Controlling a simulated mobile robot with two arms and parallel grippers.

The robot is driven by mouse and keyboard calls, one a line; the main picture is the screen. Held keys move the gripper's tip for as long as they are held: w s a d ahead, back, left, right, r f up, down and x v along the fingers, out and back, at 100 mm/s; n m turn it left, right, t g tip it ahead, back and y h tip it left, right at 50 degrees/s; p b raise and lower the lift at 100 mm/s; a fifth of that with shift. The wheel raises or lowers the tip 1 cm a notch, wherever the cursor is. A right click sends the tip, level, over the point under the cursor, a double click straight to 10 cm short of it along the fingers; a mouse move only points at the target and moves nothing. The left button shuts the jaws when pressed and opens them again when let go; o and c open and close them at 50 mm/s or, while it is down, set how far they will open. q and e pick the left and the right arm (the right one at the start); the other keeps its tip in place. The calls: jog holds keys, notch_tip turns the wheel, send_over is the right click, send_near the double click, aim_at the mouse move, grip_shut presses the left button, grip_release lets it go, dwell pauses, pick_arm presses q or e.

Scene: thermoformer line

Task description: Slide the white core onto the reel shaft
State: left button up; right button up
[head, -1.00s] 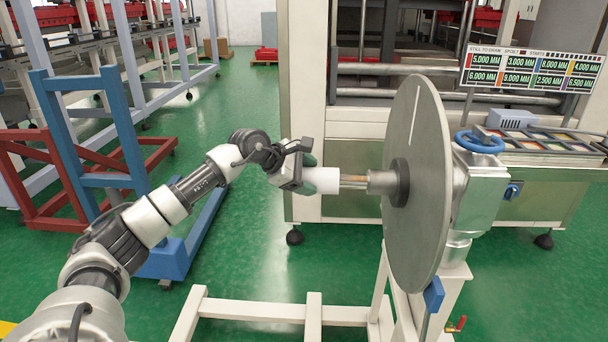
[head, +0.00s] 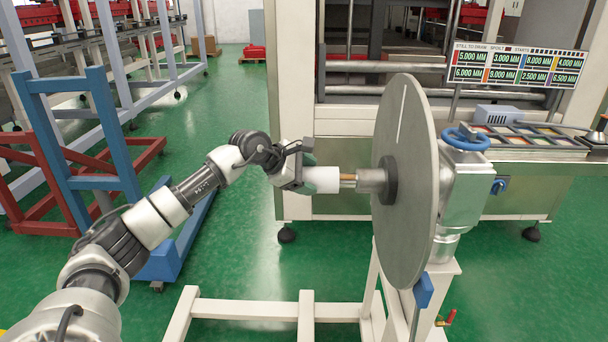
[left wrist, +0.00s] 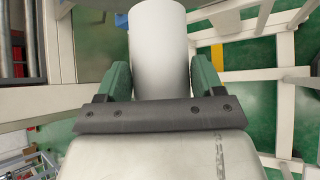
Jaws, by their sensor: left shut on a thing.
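The white core (head: 322,179) is a short white cylinder, held roughly level in the head view. My left gripper (head: 299,174) is shut on its left end. In the left wrist view the white core (left wrist: 158,45) sits between the green fingers of my left gripper (left wrist: 160,82). The core's right end is at the rod and lined up with the shaft. Whether the rod enters the core is hidden. My right gripper is not in view.
The disc stands on a cream frame (head: 250,309) with a blue handwheel (head: 466,139) behind it. A large machine (head: 345,122) is at the back. A blue stand (head: 80,130) and red frame (head: 90,185) are at left.

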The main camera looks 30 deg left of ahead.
aim_at(319, 172)
pick_arm(q)
jog(key=shift+w+d+p, duration=0.2)
jog(key=shift+w+d, duration=0.35)
jog(key=shift+d, duration=0.35)
jog(key=shift+w+d+p, duration=0.15)
jog(key=shift+w+d, duration=0.4)
jog(key=shift+d, duration=0.35)
jog(key=o, duration=1.3)
jog(key=shift+s, duration=0.1)
jog(key=shift+s+a+r, duration=0.15)
jog(key=shift+a, duration=0.05)
jog(key=b+v, duration=0.3)
jog(key=v, duration=0.7)
jog(key=shift+s+r+b, duration=0.1)
jog(key=shift+r+b, duration=0.05)
jog(key=shift+b, duration=0.15)
